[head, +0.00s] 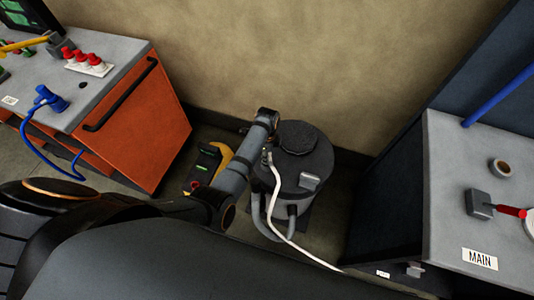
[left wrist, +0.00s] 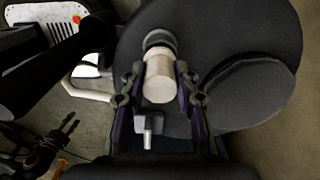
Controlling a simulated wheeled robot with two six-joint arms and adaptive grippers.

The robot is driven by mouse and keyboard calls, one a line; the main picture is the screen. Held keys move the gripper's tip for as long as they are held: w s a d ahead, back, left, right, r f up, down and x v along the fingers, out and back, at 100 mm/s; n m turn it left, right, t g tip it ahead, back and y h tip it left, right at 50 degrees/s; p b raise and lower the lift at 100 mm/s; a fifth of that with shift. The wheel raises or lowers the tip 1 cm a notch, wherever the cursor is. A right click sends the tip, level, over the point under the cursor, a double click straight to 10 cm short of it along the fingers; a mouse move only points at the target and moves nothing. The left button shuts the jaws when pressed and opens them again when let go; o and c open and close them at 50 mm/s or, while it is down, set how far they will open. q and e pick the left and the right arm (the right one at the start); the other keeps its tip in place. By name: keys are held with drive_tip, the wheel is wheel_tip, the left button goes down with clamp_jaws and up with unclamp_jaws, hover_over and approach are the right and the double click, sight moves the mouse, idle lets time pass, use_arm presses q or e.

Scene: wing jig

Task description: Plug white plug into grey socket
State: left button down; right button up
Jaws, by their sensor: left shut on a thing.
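My left gripper (head: 267,156) is above the left side of the dark round canister. In the left wrist view its two fingers (left wrist: 162,95) are closed on a pale, off-white cylindrical body, the white plug (left wrist: 160,78). A dark grey collar (left wrist: 160,38) sits at the plug's far end; I cannot tell whether it is part of the plug. A white cable (head: 278,205) hangs from near the gripper. A smaller grey fitting (head: 414,269) is on that cabinet's front; I cannot tell which is the grey socket.
The canister (head: 312,160) stands on the floor between an orange cabinet (head: 150,130) and the grey-topped right cabinet (head: 440,150). A blue plug (head: 50,99) and red plugs (head: 88,60) are on the left top. A tape roll (head: 500,168) lies on the right top.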

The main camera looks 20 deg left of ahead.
use_arm(q)
drive_tip(key=shift+f, duration=0.35)
drive_tip(key=c, duration=0.9)
unclamp_jaws()
drive_tip(key=shift+r, duration=0.1)
wheel_tip(320, 180, up, 7)
drive_tip(key=shift+r, duration=0.2)
